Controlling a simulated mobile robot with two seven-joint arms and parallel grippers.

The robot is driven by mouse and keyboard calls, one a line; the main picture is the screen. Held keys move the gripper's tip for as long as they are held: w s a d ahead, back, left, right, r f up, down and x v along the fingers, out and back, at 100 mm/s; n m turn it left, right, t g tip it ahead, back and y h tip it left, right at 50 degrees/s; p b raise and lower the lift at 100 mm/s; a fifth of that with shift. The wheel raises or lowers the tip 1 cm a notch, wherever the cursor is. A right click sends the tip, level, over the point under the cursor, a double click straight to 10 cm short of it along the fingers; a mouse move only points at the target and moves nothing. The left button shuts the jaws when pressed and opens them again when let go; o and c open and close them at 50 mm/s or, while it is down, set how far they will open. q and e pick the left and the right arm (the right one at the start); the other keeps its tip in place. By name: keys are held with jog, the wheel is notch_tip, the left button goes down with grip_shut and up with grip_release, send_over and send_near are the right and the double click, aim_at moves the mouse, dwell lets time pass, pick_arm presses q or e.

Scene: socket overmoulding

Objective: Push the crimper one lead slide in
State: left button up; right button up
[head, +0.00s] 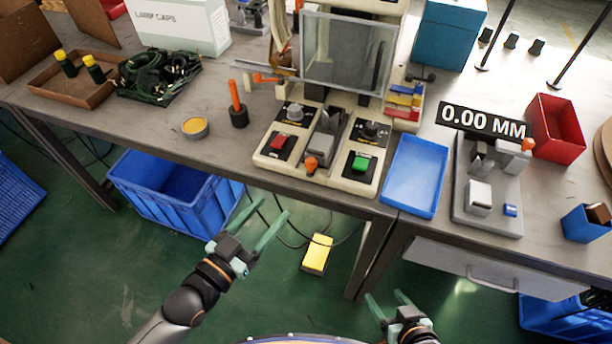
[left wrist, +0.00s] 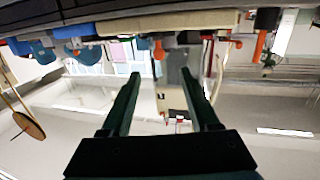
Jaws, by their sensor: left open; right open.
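The crimper (head: 326,142) is a cream machine with a clear guard, a red button and a green button, in the middle of the bench. A grey slide (head: 323,147) with an orange knob (head: 311,163) sits between the buttons. My left gripper (head: 274,207) is open and empty, in front of the bench edge and left of the knob in the head view. In the left wrist view, which looks upside down, its open fingers (left wrist: 160,73) point towards the bench, with an orange knob (left wrist: 158,50) showing between them. My right gripper (head: 384,295) is open and empty, low in front of the bench.
A blue tray (head: 415,176) and a gauge reading 0.00 MM (head: 483,122) stand right of the crimper. An orange-handled tool in a black holder (head: 238,108) and a yellow round tin (head: 195,127) are left. A blue crate (head: 170,205) and yellow pedal (head: 317,254) are below.

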aim_at(307, 166)
pick_arm(q)
jog(key=x, duration=0.4)
jog(key=r+x, duration=0.1)
jog(key=x, duration=0.7)
jog(key=shift+w+d+r, duration=0.15)
jog(key=shift+w+d, duration=0.1)
jog(key=shift+d, duration=0.1)
jog(key=shift+c, duration=0.2)
grip_shut()
dwell(0.8)
